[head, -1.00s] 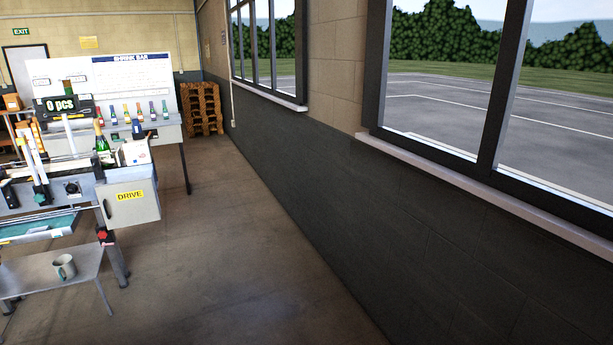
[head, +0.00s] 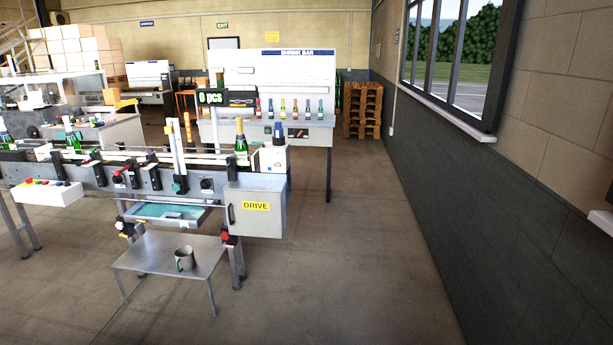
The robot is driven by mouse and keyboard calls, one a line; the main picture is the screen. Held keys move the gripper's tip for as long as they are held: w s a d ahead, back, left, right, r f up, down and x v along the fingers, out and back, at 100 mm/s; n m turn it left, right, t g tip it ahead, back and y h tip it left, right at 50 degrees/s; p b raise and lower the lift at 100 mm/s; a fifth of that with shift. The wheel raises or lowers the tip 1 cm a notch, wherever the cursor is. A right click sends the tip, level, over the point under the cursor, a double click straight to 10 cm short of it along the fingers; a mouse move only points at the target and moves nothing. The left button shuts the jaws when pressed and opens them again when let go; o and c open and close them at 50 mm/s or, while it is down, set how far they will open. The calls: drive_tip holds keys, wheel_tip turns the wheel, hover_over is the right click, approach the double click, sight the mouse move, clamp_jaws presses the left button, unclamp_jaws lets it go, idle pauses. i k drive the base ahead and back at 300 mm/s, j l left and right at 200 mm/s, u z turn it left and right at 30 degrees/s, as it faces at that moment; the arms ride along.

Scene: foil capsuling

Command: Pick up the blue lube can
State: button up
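A small dark blue item (head: 279,134), with a narrower top, stands at the right end of the conveyor machine, by a white box. It looks like the blue lube can, but it is too small to be sure. A green bottle with a gold top (head: 241,137) stands just left of it on the conveyor. My gripper is not in view.
The conveyor machine (head: 135,172) has a grey DRIVE cabinet (head: 257,217) at its right end. A low metal table (head: 150,252) with a mug (head: 184,259) stands in front. A SHRINK BAR board (head: 262,75) and pallets (head: 362,110) are behind. The floor to the right is clear.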

sight(278, 132)
drive_tip(key=i+j+u, duration=0.15)
drive_tip(key=i+u, duration=0.2)
drive_tip(key=i, duration=0.25)
drive_tip(key=i+u, duration=0.35)
drive_tip(key=i, duration=0.3)
drive_tip(key=i+l+u, duration=0.2)
drive_tip(key=i+u, duration=0.2)
drive_tip(key=i, duration=0.2)
